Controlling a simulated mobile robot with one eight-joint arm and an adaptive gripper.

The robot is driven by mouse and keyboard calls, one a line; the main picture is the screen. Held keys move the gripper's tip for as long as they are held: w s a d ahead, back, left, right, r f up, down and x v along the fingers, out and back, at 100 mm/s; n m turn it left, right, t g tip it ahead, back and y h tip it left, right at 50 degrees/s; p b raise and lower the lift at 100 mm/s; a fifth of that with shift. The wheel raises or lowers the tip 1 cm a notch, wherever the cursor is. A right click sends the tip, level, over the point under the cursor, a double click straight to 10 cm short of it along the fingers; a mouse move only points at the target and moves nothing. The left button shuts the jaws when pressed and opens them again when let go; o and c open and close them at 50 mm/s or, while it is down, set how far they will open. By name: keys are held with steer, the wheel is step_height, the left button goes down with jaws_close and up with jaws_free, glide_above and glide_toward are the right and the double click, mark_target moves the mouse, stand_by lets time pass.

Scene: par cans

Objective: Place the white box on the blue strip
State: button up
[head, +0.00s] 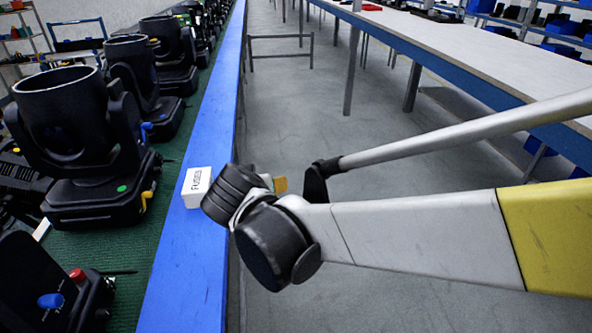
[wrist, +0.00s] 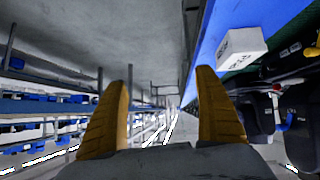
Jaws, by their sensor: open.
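The white box (head: 196,185), marked "FUSES", rests on the blue strip (head: 188,275) near the strip's left edge, beside the green mat. In the wrist view the box (wrist: 241,46) is at the upper right, against the blue strip (wrist: 208,45). Whether it slightly overlaps the green side is unclear. My gripper (wrist: 163,79) is open, with its two yellow fingers apart and nothing between them. In the head view only a bit of yellow finger (head: 281,185) shows behind my wrist. My gripper is right of the box, apart from it, over the aisle side.
Several black par cans (head: 65,125) stand on the green mat (head: 172,190) left of the strip. A long white-topped table (head: 480,60) with a blue edge stands across the aisle. The grey floor (head: 300,110) between is mostly clear.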

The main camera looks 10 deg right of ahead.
steer(key=s+d+f+g+y, duration=0.1)
steer(key=s+d, duration=0.6)
steer(key=s, duration=0.2)
steer(key=s+d+f+g+y, duration=0.1)
steer(key=s+d+g, duration=0.1)
steer(key=s+d, duration=0.5)
steer(key=shift+s+d+f+n, duration=0.2)
steer(key=shift+s+n, duration=0.2)
steer(key=shift+s, duration=1.25)
